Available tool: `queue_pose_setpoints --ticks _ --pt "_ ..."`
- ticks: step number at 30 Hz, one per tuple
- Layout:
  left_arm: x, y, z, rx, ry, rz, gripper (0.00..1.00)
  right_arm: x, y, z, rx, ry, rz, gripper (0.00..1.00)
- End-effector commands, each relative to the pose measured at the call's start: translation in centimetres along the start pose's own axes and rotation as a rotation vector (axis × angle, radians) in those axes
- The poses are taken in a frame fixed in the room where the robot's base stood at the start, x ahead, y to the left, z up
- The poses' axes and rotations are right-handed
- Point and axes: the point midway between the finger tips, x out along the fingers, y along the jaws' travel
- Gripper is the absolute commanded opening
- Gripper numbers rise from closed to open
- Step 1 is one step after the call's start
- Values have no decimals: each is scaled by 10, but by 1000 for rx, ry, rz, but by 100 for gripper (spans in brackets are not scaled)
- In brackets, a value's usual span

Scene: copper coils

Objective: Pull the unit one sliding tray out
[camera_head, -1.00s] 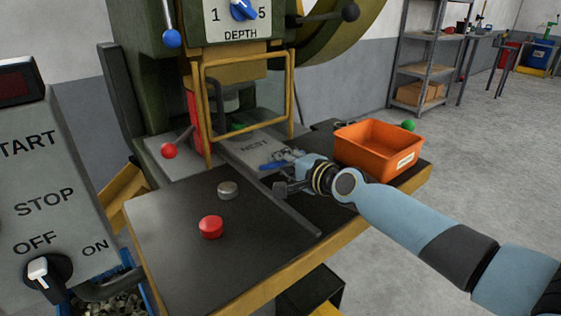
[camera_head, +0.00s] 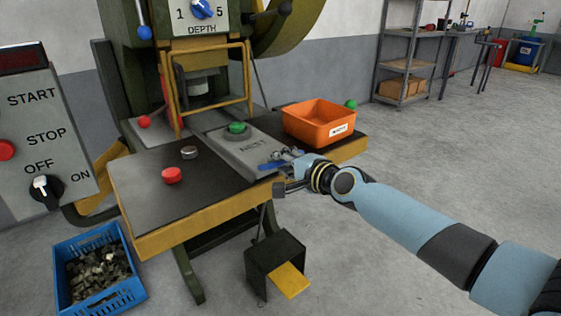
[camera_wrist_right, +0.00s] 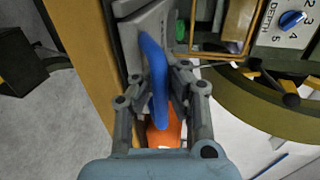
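The grey sliding tray (camera_head: 236,151), marked NEST, sticks out from the press over the dark table top. A green round piece (camera_head: 237,128) sits on it, in front of the yellow guard frame. The tray's blue handle (camera_head: 273,165) is at its near end. In the right wrist view the handle (camera_wrist_right: 156,80) stands between the fingers of my right gripper (camera_wrist_right: 163,85), which are closed around it. In the head view my right gripper (camera_head: 287,162) is at the tray's front edge. The tray also shows in the wrist view (camera_wrist_right: 150,30). My left gripper is not in view.
An orange bin (camera_head: 318,122) stands right of the tray. A red button (camera_head: 172,175) and a grey button (camera_head: 190,153) are left of it. The yellow guard (camera_head: 210,85) is behind. A blue crate of scrap (camera_head: 75,245) and a black box (camera_head: 275,262) stand below.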

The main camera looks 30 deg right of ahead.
Motion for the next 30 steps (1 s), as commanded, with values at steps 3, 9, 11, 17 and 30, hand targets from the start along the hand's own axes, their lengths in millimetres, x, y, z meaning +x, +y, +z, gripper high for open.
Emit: queue_pose_setpoints --ticks 3,9,11,17,30 --pt "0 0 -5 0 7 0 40 0 -1 0 0 0 -2 0" --pt "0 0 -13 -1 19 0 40 0 -1 0 0 1 -2 0" --pt "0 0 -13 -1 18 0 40 0 -1 0 0 1 -2 7" --pt "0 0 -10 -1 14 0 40 0 -1 0 0 0 -2 34" --pt "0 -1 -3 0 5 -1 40 -12 0 -1 -3 0 0 38"
